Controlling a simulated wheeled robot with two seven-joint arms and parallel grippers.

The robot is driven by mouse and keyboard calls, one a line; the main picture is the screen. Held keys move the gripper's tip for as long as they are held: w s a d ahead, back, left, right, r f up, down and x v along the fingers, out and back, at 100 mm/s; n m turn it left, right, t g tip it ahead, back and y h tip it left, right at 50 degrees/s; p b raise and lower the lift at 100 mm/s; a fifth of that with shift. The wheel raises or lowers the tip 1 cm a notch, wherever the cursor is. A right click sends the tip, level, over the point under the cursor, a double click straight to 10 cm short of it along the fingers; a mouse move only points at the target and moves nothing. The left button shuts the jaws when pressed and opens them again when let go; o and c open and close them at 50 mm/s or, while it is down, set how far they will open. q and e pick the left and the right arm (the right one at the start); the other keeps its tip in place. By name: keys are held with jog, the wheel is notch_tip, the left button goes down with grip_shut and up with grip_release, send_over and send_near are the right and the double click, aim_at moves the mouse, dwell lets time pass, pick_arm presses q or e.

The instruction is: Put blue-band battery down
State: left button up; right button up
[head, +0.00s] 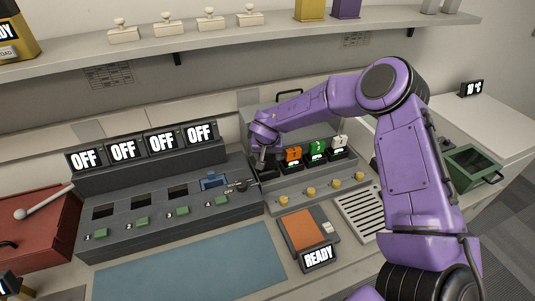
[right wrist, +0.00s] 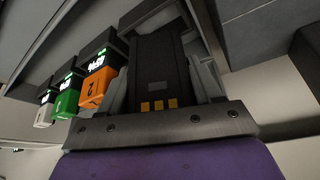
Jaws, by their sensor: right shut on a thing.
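My right gripper (head: 262,160) is at the left end of the charger (head: 315,195), beside the orange battery. In the right wrist view its fingers (right wrist: 162,85) are shut on a dark battery (right wrist: 155,60) with gold contacts. No blue band shows on it, and the head view mostly hides it behind the gripper. I cannot tell whether it touches the charger bay. Orange (head: 293,154), green (head: 317,148) and white (head: 340,142) batteries stand in the other bays. My left gripper is not in view.
A dark slotted console (head: 165,205) with several OFF displays stands to the left, with a blue piece (head: 213,181) at its right slot. A READY device (head: 309,238) and a blue mat (head: 185,265) lie in front. A green bin (head: 470,165) stands at the right.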

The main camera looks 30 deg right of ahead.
jog(key=shift+w+f, duration=0.2)
jog(key=shift+f, duration=0.1)
jog(key=shift+s+f, duration=0.1)
jog(key=shift+s, duration=0.05)
jog(key=o, duration=1.1)
jog(key=shift+f, duration=0.15)
jog(key=shift+o, duration=0.2)
jog(key=v, duration=1.2)
jog(key=shift+r+b, duration=0.4)
jog(key=shift+b, duration=0.05)
